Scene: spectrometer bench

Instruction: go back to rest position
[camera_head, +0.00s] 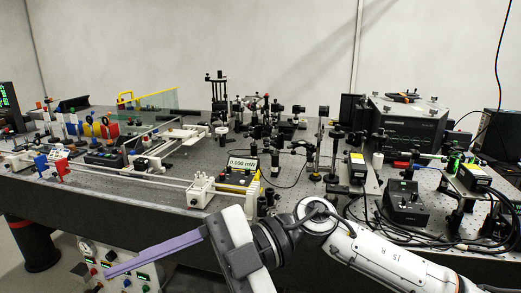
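My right arm (375,258) comes in from the lower right, in front of the bench. Its gripper (207,232) is low at the bottom middle, pointing left, and stands out in front of the bench's front edge. A long purple bar (155,254) runs from the gripper toward the lower left. I cannot tell whether it is a finger or a held thing, nor whether the gripper is open or shut. My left gripper and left arm are not in view.
The dark optical bench (110,198) carries rails, black mounts, a meter reading near zero (241,163) and coloured discs. A black box (408,125) stands at the back right. A white panel with knobs (112,268) is below the bench, beside a dark cylinder (34,245).

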